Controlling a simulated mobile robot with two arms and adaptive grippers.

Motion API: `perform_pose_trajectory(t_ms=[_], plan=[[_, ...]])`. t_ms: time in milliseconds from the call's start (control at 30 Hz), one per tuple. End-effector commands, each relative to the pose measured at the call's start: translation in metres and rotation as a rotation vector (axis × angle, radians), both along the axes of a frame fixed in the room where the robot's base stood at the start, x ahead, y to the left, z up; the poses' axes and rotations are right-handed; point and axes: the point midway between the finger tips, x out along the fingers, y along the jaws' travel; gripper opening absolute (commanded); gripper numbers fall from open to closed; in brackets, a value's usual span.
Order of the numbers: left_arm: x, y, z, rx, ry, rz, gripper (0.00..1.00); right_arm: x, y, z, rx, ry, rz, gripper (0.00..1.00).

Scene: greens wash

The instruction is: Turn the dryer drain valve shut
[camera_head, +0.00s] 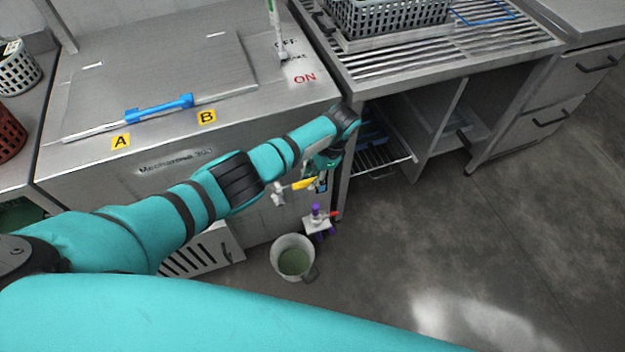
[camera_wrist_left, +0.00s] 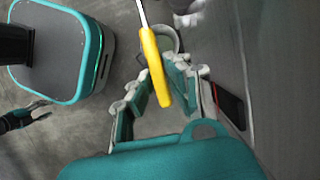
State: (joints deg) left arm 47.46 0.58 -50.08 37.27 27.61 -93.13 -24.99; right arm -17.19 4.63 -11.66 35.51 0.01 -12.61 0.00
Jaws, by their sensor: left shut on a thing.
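The valve's yellow handle (camera_head: 303,184) juts out at the front of the steel machine, near its right corner. In the left wrist view the handle (camera_wrist_left: 155,68) is a long yellow lever on a metal stem, running between the finger pads. My left gripper (camera_head: 319,178) is shut on this handle. Its fingers also show in the left wrist view (camera_wrist_left: 160,88), one on each side of the lever. The valve body is largely hidden. A small dark and teal part at the left of the wrist view may be my right gripper (camera_wrist_left: 40,111); its jaw state is unclear.
A bucket (camera_head: 293,258) of greenish liquid stands on the floor below the handle. A white fitting with purple parts (camera_head: 317,222) is beside it. A slatted rack (camera_head: 455,50) bears a dark basket (camera_head: 388,14). The floor at right is clear.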

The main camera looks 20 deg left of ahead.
Motion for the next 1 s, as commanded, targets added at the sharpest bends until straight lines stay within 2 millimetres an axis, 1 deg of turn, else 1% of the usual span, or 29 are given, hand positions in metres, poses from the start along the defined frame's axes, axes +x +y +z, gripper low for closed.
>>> perform_pose_trajectory(t_ms=[33, 133, 400, 433, 567, 600, 767, 867, 1000], plan=[[-0.001, 0.000, -0.002, 0.004, 0.003, 0.000, 0.00, 0.000, -0.004, -0.001, -0.005, 0.000, -0.001, 0.44], [-0.001, 0.001, -0.001, 0.007, 0.006, 0.001, 0.00, 0.000, -0.008, -0.001, -0.010, -0.001, -0.005, 0.44], [-0.001, 0.001, -0.002, 0.007, 0.006, 0.000, 0.00, 0.001, -0.007, -0.001, -0.009, -0.001, -0.005, 0.44], [-0.001, 0.001, -0.002, 0.007, 0.006, 0.000, 0.18, 0.000, -0.007, -0.001, -0.009, -0.001, -0.006, 0.44], [-0.001, 0.001, -0.002, 0.007, 0.006, 0.000, 0.35, 0.000, -0.002, -0.001, -0.002, -0.001, -0.006, 0.44], [-0.001, 0.001, -0.001, 0.006, 0.005, 0.000, 0.37, 0.000, 0.000, -0.001, 0.001, -0.001, -0.006, 0.44], [-0.001, 0.000, -0.001, 0.006, 0.004, 0.000, 0.37, 0.000, 0.007, -0.001, 0.009, 0.000, -0.005, 0.44], [0.000, 0.000, 0.000, 0.005, 0.004, 0.000, 0.37, 0.000, 0.002, -0.001, 0.003, 0.000, -0.002, 0.44], [0.003, -0.004, 0.013, 0.004, 0.002, 0.000, 0.37, 0.000, 0.001, -0.001, 0.001, -0.001, -0.003, 0.44]])
